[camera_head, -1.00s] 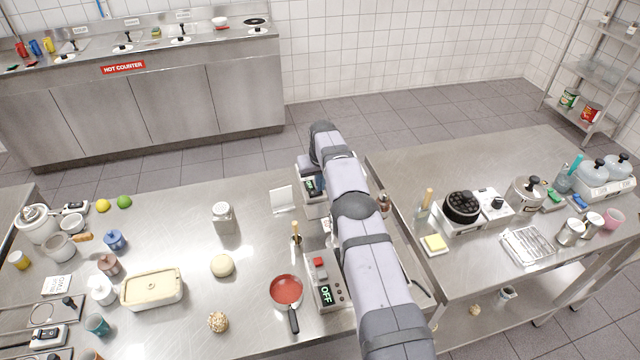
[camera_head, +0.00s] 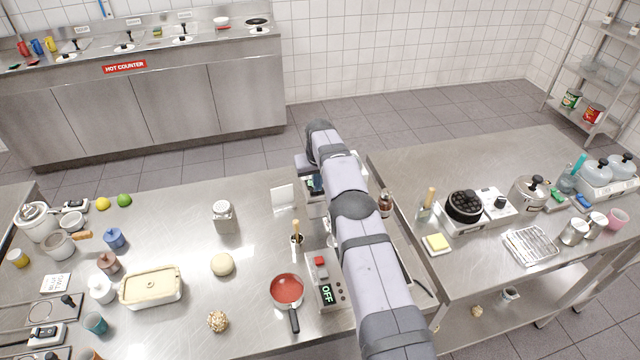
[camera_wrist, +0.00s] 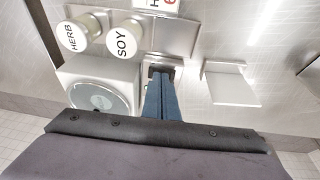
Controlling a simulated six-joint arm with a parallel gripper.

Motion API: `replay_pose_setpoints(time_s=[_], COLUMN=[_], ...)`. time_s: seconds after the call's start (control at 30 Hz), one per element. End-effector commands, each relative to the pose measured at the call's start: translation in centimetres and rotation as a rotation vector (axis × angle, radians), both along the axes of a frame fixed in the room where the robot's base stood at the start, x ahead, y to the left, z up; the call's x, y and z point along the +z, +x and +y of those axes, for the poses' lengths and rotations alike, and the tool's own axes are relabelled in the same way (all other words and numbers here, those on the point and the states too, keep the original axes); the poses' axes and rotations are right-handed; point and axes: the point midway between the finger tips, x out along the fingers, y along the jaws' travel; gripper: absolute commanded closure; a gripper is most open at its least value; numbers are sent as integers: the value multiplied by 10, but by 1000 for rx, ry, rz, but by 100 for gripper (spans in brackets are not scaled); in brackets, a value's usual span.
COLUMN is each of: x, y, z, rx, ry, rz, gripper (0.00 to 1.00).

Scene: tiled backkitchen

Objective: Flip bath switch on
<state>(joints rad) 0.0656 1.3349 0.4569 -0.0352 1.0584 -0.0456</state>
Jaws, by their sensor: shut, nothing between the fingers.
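My gripper (camera_wrist: 161,80) is shut and empty in the wrist view, its two blue fingers together. Its tips overlap a dark recessed part on a small pale unit (camera_wrist: 176,64); I cannot tell whether they touch it. A box with a round grey lid (camera_wrist: 97,97) sits just left of the fingers. In the head view, a unit with a small dark display (camera_head: 315,184) stands under the far end of my arm, which covers part of it and hides the gripper. Which part is the bath switch, and its position, cannot be made out.
Nearer on the counter, a box with a red switch (camera_head: 320,262) reads OFF, beside a red-filled pan (camera_head: 286,289).

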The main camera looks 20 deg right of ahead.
Motion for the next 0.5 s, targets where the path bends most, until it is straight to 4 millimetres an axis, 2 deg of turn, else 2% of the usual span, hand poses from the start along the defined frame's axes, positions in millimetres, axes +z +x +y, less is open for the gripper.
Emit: replay_pose_setpoints(time_s=[0.33,0.5], x=[2,14], y=[0,0], z=[0,-1], rx=[0,0], ry=[0,0], rz=[-1,-2], gripper=[100,100])
